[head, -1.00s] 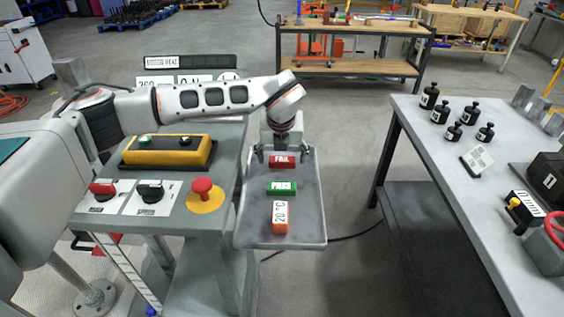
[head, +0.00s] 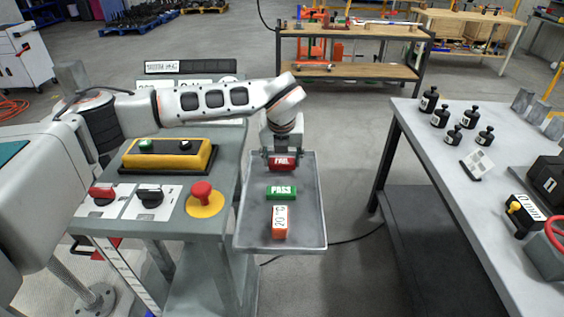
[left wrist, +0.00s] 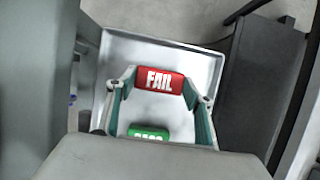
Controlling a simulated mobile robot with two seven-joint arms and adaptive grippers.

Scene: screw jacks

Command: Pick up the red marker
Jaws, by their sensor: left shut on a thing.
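The red marker (head: 283,163), a small red block lettered FAIL, is at the far end of the grey metal tray (head: 310,232). My left gripper (head: 283,158) is over it from above, shut on it. In the left wrist view the red marker (left wrist: 160,80) lies between the two fingertips of my left gripper (left wrist: 160,85), one at each end. I cannot tell whether it is lifted off the tray. My right gripper is not in view.
A green PASS block (head: 281,192) and an orange-and-white block (head: 280,222) lie nearer in the tray. A table with a yellow button box (head: 168,155) and a red button (head: 203,190) stands left. A grey workbench (head: 440,160) with black weights stands right.

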